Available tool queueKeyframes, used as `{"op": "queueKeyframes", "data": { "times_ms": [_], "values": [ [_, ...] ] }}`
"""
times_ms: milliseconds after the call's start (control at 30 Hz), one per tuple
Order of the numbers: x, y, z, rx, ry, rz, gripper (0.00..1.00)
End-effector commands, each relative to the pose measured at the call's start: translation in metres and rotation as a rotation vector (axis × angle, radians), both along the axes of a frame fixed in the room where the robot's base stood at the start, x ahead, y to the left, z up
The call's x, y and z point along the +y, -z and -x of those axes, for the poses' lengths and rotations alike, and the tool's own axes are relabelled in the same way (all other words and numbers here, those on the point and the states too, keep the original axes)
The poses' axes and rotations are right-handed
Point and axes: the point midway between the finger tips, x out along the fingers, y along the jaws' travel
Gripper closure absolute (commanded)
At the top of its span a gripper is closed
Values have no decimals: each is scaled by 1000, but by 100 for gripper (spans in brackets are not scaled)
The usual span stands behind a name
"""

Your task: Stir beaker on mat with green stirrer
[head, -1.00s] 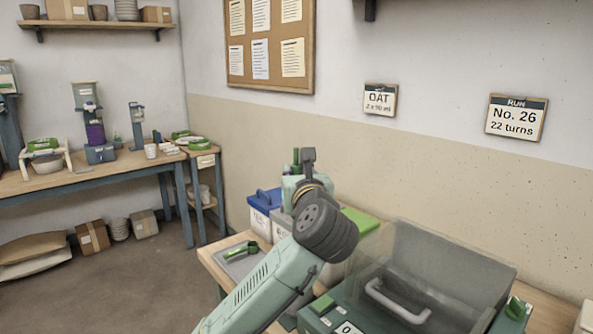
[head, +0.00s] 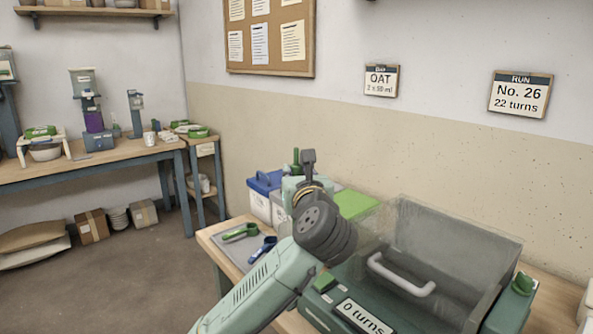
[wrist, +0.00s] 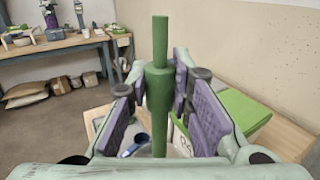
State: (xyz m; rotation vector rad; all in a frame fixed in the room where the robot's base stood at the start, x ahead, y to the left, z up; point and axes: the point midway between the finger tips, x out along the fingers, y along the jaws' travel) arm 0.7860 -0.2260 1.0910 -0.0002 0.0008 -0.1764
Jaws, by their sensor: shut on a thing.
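The green stirrer (wrist: 158,82) stands upright between the purple finger pads of my gripper (wrist: 160,100) in the wrist view. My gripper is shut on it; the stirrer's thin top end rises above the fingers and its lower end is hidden. In the head view, the top of the stirrer (head: 296,157) shows beside my gripper (head: 297,183), which is partly hidden behind my wrist. I cannot make out the beaker or its mat in either view; my arm covers part of the bench.
On the bench are a blue-lidded bin (head: 264,180), a green-lidded bin (head: 356,204), and a grey tray (head: 229,254) with a green scoop (head: 241,232) and a blue scoop (head: 262,249). A clear-lidded machine (head: 455,250) reading "0 turns" stands at right. Open floor lies left.

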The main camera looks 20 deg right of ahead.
Motion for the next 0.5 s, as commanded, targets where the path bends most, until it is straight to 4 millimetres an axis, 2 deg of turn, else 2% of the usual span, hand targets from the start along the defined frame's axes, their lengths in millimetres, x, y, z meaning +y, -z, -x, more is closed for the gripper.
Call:
{"op": "queueKeyframes", "data": {
  "times_ms": [500],
  "values": [
    [0,33,0,-2,0,0,100]
  ]
}}
